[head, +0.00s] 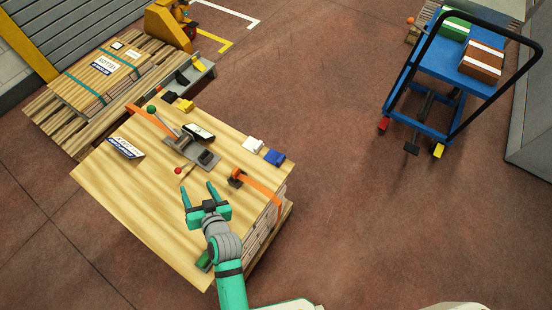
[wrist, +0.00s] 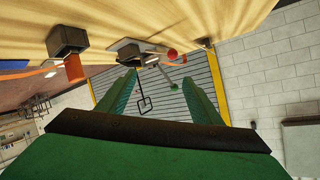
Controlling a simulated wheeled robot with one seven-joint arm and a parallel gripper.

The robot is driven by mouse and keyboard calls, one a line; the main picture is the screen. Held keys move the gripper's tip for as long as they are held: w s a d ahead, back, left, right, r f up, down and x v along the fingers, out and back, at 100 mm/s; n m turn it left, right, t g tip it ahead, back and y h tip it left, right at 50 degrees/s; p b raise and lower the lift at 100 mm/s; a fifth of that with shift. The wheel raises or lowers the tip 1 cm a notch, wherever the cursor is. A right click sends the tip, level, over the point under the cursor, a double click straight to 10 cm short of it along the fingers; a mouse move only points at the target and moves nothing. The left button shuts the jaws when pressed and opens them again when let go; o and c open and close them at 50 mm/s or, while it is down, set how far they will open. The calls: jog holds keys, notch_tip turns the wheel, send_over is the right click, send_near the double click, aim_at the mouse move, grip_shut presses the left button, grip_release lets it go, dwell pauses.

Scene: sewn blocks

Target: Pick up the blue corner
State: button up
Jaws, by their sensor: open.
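The blue corner (head: 274,157) is a small block at the right edge of the wooden table top (head: 110,185), beside a white corner (head: 252,144). In the wrist view a small blue patch (wrist: 12,64) at the far left edge may be it, cut off by the frame. My gripper (head: 199,186) is over the near part of the table, to the left of and nearer than the blue corner, clearly apart from it. Its two green fingers are spread with nothing between them; they also show in the wrist view (wrist: 158,84).
A strap tool with an orange strap (head: 260,192) lies between my gripper and the blue corner. A grey tensioner (head: 190,150) and red ball (head: 178,170) stand mid-table. A yellow corner (head: 185,105) sits at the far edge. A blue cart (head: 450,65) stands right; floor between is clear.

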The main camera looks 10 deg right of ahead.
jog(key=w+a+r+n+g+y, duration=0.2)
jog(key=w+n+g, duration=0.15)
jog(key=w, duration=0.65)
jog(key=n+g+h, duration=0.6)
jog(key=g+h, duration=0.1)
jog(key=g, duration=0.2)
send_over(282, 159)
jog(key=f, duration=0.5)
jog(key=shift+w+d, duration=0.2)
jog(key=shift+s+a+f, duration=0.1)
jog(key=shift+f, duration=1.25)
jog(key=shift+a+f, duration=0.1)
jog(key=shift+f, duration=1.25)
jog(key=c, duration=1.1)
